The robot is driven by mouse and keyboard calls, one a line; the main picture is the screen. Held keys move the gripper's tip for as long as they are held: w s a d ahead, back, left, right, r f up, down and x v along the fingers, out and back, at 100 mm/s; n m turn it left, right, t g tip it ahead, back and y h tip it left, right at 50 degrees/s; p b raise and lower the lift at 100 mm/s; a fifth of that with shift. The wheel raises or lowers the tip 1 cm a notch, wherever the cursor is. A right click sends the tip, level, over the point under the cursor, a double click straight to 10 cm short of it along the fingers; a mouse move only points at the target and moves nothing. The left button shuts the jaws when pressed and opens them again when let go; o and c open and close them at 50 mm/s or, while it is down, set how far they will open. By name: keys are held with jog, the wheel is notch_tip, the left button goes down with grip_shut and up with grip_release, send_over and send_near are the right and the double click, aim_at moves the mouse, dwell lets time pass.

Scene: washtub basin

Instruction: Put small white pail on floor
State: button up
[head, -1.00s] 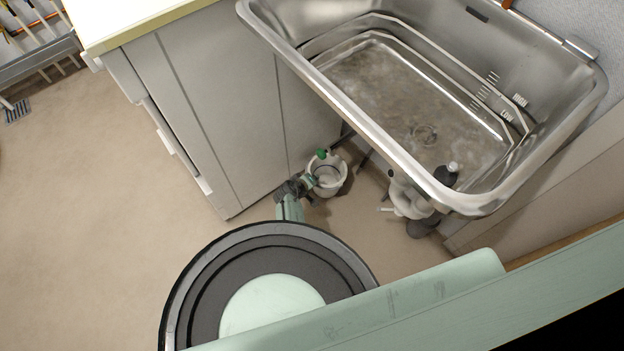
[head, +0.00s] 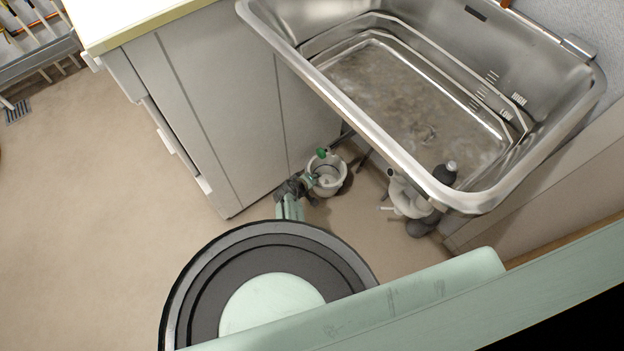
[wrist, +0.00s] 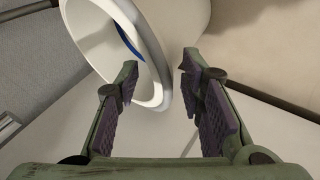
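The small white pail (head: 332,187) is low beside the cabinet, near the basin's front edge. In the head view it looks upright; whether its base touches the floor (head: 110,220) is hidden from above. My gripper (head: 309,181) is at the pail's left side. In the wrist view, the pail's white rim (wrist: 153,92) passes near and between my fingertips (wrist: 160,68), with a blue streak inside. My two purple-padded fingers stand apart with a clear gap, and I see no grip on the rim.
The grey cabinet (head: 215,105) stands just left of the pail. The metal basin (head: 375,125) overhangs to the right. A white jug-like item (head: 407,198) and a dark bottle (head: 446,173) are right of the pail. A green item (head: 322,154) is at its far rim. Open floor lies left.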

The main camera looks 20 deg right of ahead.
jog(key=p+v, duration=0.9)
jog(key=v, duration=0.3)
